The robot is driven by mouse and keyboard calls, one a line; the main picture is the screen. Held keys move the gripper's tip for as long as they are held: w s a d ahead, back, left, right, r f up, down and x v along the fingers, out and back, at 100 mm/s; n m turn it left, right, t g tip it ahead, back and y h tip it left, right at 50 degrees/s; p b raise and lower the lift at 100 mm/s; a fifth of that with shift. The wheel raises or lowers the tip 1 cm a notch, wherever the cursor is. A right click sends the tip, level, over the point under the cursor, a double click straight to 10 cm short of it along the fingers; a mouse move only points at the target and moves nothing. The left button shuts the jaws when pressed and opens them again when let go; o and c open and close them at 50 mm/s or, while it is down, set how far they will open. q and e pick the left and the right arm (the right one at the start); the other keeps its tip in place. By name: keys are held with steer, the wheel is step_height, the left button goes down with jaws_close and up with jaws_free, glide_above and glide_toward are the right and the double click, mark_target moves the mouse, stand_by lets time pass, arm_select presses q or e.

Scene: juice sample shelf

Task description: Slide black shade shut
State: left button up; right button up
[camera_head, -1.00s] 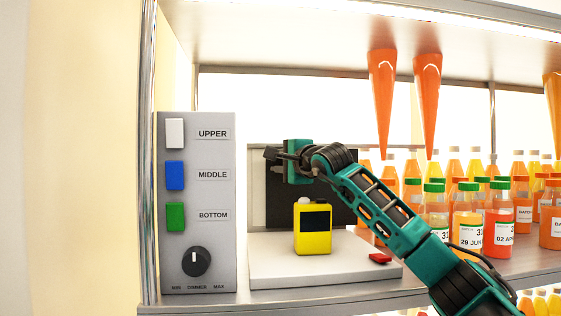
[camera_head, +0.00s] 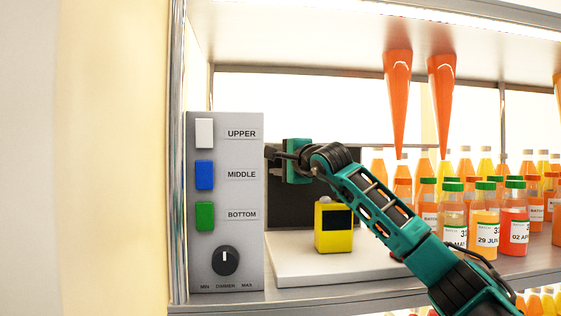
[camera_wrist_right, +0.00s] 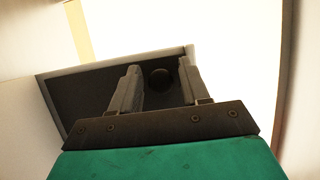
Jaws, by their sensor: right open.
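The black shade (camera_head: 300,205) is a dark flat panel behind the yellow device in the head view. Its left edge meets the right side of the grey control panel, with no light gap visible there. It also shows in the right wrist view (camera_wrist_right: 85,98), with a round black knob (camera_wrist_right: 160,77). My right gripper (camera_wrist_right: 158,82) is open, its two fingers on either side of the knob; I cannot tell whether they touch it. In the head view my right gripper (camera_head: 274,153) is at the shade's upper left. My left gripper is not in view.
The grey control panel (camera_head: 226,190) with buttons and a dial stands left of the shade. A yellow device (camera_head: 334,238) sits on a white base (camera_head: 300,268) in front of it. Several juice bottles (camera_head: 484,215) stand at the right; orange cones (camera_head: 398,90) hang above.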

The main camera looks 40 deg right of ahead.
steer(key=shift+o, duration=0.6)
steer(key=shift+d, duration=0.15)
steer(key=shift+s, duration=0.1)
steer(key=shift+s, duration=0.2)
steer(key=s+a+b, duration=0.2)
steer(key=s+b, duration=0.1)
steer(key=s, duration=0.9)
steer(key=shift+s+b, duration=0.15)
steer(key=shift+b, duration=0.2)
